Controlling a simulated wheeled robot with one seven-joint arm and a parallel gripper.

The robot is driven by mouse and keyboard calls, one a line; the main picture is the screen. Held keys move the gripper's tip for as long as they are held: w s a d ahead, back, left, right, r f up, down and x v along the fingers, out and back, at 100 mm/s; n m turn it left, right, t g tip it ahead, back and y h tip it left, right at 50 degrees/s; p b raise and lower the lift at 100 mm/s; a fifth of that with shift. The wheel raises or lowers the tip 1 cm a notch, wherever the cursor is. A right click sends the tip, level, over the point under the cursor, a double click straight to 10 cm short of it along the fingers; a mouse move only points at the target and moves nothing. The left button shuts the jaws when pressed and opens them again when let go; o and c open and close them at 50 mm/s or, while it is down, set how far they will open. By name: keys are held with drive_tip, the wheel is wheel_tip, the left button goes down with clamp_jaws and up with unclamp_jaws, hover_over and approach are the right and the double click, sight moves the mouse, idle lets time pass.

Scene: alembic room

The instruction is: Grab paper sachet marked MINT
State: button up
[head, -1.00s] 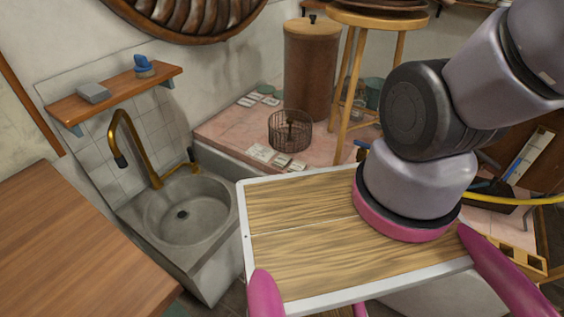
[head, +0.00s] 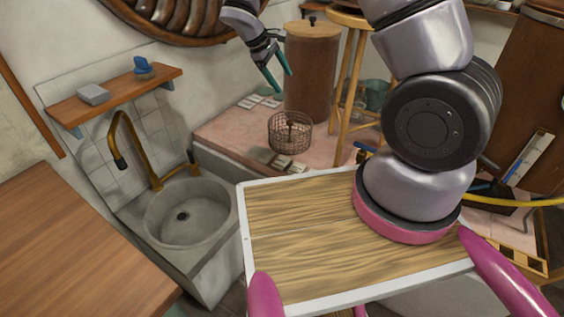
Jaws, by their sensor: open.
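Several small flat pale packets lie on the pink ledge (head: 224,131). One group of packets (head: 247,103) lies at the back, left of the brown canister, beside a small green item (head: 265,90). Another group (head: 270,158) lies at the front edge, below the wire basket. Their markings are too small to read, so I cannot tell which is the MINT sachet. My gripper (head: 286,82) has teal fingers spread apart and is empty. It hangs in front of the canister's left side, above and right of the back packets in the picture.
A wire basket (head: 290,132) stands on the ledge between the packet groups. The tall brown canister (head: 312,70) and a wooden stool (head: 351,85) stand close on the right. A stone sink (head: 190,212) with a brass tap (head: 130,140) is at the left.

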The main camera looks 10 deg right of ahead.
drive_tip(key=w+a+f+n+t+h, duration=0.15)
drive_tip(key=f+n, duration=0.25)
drive_tip(key=f, duration=0.5)
drive_tip(key=a+f+n+t+h, duration=0.1)
drive_tip(key=a+f+n+h, duration=0.2)
drive_tip(key=f, duration=0.7)
drive_tip(key=n+t, duration=0.6)
drive_tip(key=n, duration=0.5)
approach(281, 162)
drive_tip(key=shift+y, duration=0.45)
drive_tip(key=x, duration=0.9)
drive_tip(key=shift+w+d, duration=0.15)
drive_tip(key=shift+d, duration=0.3)
drive_tip(key=c, duration=1)
